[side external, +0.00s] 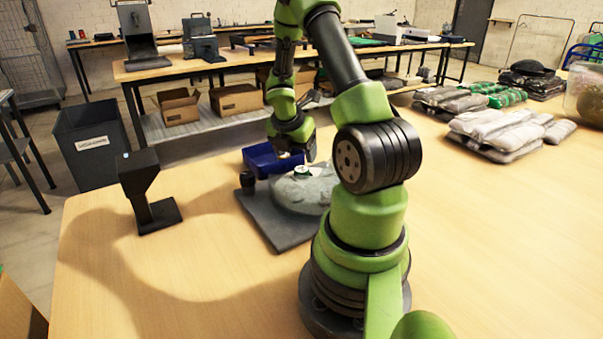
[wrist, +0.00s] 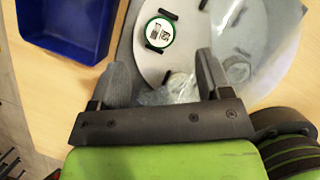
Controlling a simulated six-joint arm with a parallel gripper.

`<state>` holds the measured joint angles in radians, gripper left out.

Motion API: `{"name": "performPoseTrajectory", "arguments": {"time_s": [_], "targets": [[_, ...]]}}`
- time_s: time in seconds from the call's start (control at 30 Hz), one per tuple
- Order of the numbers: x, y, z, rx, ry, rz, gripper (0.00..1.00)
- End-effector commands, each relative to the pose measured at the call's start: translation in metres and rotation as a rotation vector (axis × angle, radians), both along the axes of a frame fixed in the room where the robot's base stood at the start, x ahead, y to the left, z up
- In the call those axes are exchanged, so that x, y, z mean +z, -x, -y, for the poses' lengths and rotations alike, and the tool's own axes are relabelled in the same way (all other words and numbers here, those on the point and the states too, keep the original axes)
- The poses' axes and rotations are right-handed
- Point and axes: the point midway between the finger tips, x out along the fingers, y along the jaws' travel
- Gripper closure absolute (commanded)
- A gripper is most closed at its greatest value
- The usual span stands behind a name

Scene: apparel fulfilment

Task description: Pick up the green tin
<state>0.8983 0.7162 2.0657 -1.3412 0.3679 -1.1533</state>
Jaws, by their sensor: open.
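The green tin (wrist: 160,32) is small and round, with a green rim and a white label with dark print facing up. In the side view the tin (side external: 301,172) sits on a pale grey, rounded thing (side external: 308,194) on a dark board (side external: 262,218). My gripper (side external: 297,153) is above and close to the tin. In the wrist view my gripper (wrist: 163,70) has its two fingers wide apart with nothing held, and the tin lies beyond the fingertips, roughly centred between them.
A blue bin (wrist: 62,28) is beside the board; it also shows in the side view (side external: 262,162). A small dark cup (side external: 247,180) and a black stand (side external: 150,195) are to the left. Clear plastic (wrist: 262,45) lies right of the tin. Folded garment packs (side external: 500,132) lie far right.

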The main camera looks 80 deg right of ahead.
Motion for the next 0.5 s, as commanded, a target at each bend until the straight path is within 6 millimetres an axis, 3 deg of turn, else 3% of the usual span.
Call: {"name": "performPoseTrajectory", "arguments": {"time_s": [0.27, 0.5], "targets": [[-0.020, 0.002, 0.008, -0.003, -0.002, 0.001, 0.29], [-0.051, 0.006, 0.024, -0.005, -0.002, -0.001, 0.29]]}}
